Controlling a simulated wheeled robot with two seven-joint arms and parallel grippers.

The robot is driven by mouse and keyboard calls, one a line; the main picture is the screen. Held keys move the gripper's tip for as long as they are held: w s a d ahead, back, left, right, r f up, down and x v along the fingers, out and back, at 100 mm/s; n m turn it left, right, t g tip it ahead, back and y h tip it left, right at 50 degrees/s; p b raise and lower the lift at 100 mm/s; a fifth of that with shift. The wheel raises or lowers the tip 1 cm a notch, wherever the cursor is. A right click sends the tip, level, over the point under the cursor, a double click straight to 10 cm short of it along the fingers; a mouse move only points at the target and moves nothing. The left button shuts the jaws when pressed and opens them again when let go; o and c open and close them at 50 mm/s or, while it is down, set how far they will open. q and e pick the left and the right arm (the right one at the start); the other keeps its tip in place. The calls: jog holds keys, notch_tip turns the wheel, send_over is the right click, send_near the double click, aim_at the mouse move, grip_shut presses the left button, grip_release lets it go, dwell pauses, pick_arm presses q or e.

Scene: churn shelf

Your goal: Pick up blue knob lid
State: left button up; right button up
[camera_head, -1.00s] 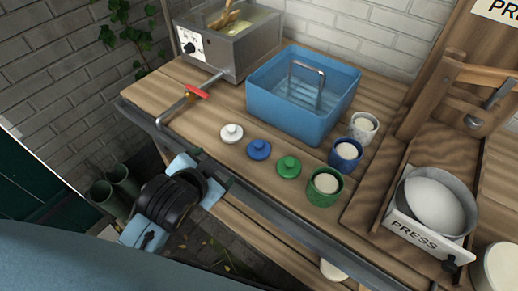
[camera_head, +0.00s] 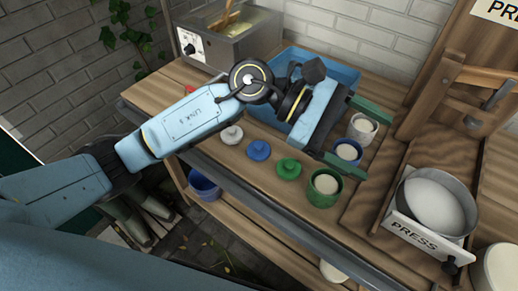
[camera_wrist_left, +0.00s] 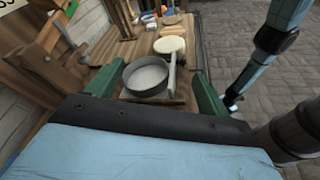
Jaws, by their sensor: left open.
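The blue knob lid (camera_head: 259,150) lies on the wooden bench, between the white lid (camera_head: 232,134) and the green lid (camera_head: 288,168). My left gripper (camera_head: 376,146) is open and empty, reaching over the bench to the right of the blue lid, by the pots. Its green fingers point right, one beyond the blue pot (camera_head: 348,151) and one near the green pot (camera_head: 324,187). In the left wrist view the open fingers (camera_wrist_left: 155,82) frame a round metal pan (camera_wrist_left: 148,78); the blue lid does not show there. My right gripper is not visible.
The blue basin (camera_head: 345,72) is partly hidden behind my left arm. A white pot (camera_head: 362,128) stands near the far finger. The press pan (camera_head: 437,203) stands at the right, and a metal heater (camera_head: 235,45) at the back left.

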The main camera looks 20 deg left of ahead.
pick_arm(q)
jog(key=w+a+f+m+y, duration=0.4)
jog(key=a+f+y, duration=0.2)
jog(key=y, duration=0.1)
jog(key=m+t+y, duration=0.2)
jog(key=y, duration=0.6)
send_over(259, 145)
jog(key=f, duration=0.8)
jog(key=shift+s, duration=0.25)
jog(key=shift+w+f, duration=0.2)
jog(key=shift+f, duration=2.8)
jog(key=c, duration=1.1)
